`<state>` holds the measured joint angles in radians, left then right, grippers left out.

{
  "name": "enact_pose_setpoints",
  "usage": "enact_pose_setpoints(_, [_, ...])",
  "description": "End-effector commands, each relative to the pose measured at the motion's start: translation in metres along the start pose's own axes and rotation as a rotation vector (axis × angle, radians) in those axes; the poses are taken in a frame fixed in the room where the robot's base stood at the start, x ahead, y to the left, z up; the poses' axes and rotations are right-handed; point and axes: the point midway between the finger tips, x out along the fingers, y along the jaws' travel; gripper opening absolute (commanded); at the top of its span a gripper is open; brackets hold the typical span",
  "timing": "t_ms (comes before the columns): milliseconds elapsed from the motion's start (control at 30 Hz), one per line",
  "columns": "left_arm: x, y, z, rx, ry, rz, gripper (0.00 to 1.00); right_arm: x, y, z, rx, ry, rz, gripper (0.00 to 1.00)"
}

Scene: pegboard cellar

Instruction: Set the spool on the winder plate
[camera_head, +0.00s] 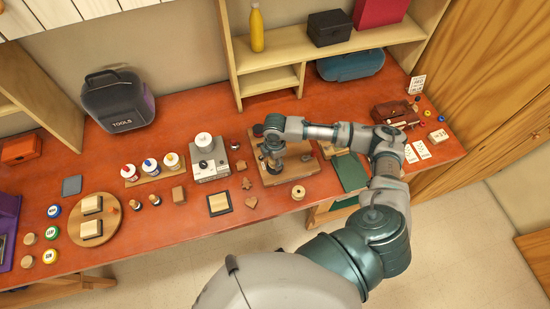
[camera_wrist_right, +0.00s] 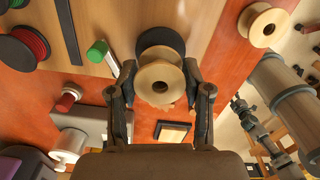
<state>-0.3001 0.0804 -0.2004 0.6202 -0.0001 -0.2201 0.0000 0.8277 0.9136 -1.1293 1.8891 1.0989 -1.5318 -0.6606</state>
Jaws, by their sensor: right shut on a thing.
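My right gripper (camera_wrist_right: 160,92) is shut on a pale wooden spool (camera_wrist_right: 158,84), its fingers on either side of it. In the head view the right gripper (camera_head: 272,152) is over the wooden board (camera_head: 283,179), and the arm partly covers this area. A round black piece (camera_wrist_right: 160,40) shows just beyond the held spool in the wrist view; I cannot tell whether they touch, or whether it is the winder plate. A second wooden spool (camera_head: 298,192) stands at the board's front edge, also in the wrist view (camera_wrist_right: 262,24). My left gripper is not in view.
A grey machine (camera_head: 210,167) with a white top stands left of the board. A red-wound spool (camera_wrist_right: 22,48) and a green-ended rod (camera_wrist_right: 98,54) are close to the gripper. A framed wood tile (camera_head: 220,203) and small wooden shapes lie nearby.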

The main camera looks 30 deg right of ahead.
Motion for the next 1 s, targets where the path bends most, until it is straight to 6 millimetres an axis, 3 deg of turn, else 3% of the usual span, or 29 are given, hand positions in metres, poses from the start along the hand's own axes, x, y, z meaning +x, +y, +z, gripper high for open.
enact_pose_setpoints(1000, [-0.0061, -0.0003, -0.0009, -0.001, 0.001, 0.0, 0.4, 0.008, -0.0004, -0.0013, -0.001, 0.0, -0.001, 0.31])
